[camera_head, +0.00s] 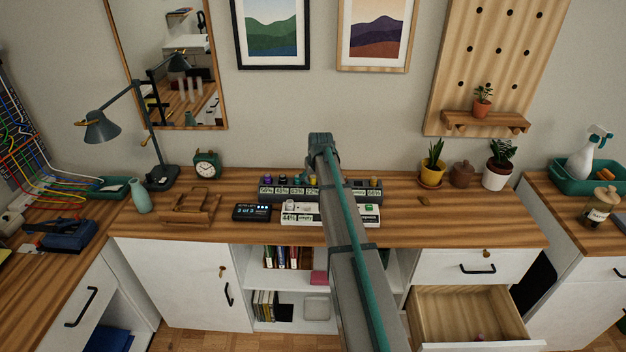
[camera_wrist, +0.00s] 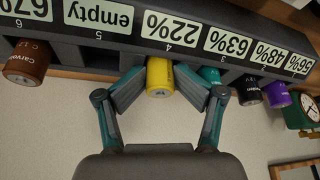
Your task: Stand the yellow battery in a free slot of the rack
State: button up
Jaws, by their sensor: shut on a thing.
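The yellow battery (camera_wrist: 160,76) is between the fingertips of my gripper (camera_wrist: 160,88), which is shut on it. In the upside-down wrist view it sticks out at the slot marked 4, whose label reads 22%. Its lower end is hidden behind the rack's edge. The dark rack (camera_wrist: 78,50) has slots 1 to 6; slot 5 beside it is labelled empty and looks bare. Purple (camera_wrist: 277,94), black (camera_wrist: 249,90), teal (camera_wrist: 209,75) and brown (camera_wrist: 26,66) batteries stand in other slots.
A white rack (camera_head: 300,219) stands in front of the dark one, with a small dark display (camera_head: 256,212) to its left. A wooden stand (camera_head: 190,209), a clock (camera_head: 207,165) and potted plants (camera_head: 432,172) are on the desk. A drawer (camera_head: 465,312) below is open.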

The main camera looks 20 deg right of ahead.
jog(key=shift+r+p, duration=0.3)
jog(key=shift+r, duration=0.2)
jog(key=b+v, duration=0.2)
jog(key=v, duration=1)
jog(key=shift+r, duration=0.2)
